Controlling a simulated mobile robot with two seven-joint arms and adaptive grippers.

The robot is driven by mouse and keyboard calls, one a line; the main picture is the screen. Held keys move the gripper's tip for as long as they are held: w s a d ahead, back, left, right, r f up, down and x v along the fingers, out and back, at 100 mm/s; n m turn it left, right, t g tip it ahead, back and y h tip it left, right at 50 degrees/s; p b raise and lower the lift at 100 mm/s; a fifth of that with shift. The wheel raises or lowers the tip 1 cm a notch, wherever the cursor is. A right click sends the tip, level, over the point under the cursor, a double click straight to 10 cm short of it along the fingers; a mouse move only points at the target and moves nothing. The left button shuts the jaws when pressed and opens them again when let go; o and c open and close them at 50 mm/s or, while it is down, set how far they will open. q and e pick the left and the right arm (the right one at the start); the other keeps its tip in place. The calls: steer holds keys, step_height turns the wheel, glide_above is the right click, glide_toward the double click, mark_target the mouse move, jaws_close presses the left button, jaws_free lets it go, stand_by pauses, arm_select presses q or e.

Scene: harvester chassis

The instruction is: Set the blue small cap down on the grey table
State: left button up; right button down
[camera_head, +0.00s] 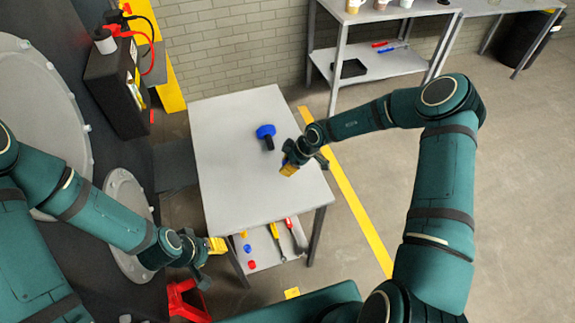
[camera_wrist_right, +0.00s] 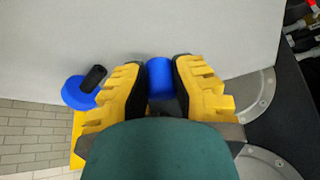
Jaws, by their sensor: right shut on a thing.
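The grey table (camera_head: 225,160) stands in the middle of the head view. My right gripper (camera_head: 289,169) is over its right part, fingers pointing down and left. In the right wrist view the yellow fingers (camera_wrist_right: 162,85) are shut on the blue small cap (camera_wrist_right: 160,74), whose blue side shows between them. The fingers hide the held cap in the head view. I cannot tell whether it touches the tabletop. My left gripper (camera_head: 217,246) is beside the table's front left corner; its finger gap is not clear.
A larger blue cap with a black stem (camera_head: 266,132) lies on the tabletop, close to my right gripper; it also shows in the right wrist view (camera_wrist_right: 82,92). The tabletop's left and front parts are clear. A lower shelf (camera_head: 265,250) holds small caps and tools.

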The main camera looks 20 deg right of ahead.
mark_target(284, 180)
steer(key=shift+r+p, duration=0.1)
steer(key=shift+p, duration=0.5)
step_height(284, 180, down, 5)
steer(key=shift+r+b, duration=0.1)
steer(key=shift+b, duration=1.05)
steer(key=shift+f, duration=0.7)
steer(key=shift+f, duration=0.15)
steer(key=c, duration=0.9)
jaws_free()
steer(key=shift+o, duration=0.2)
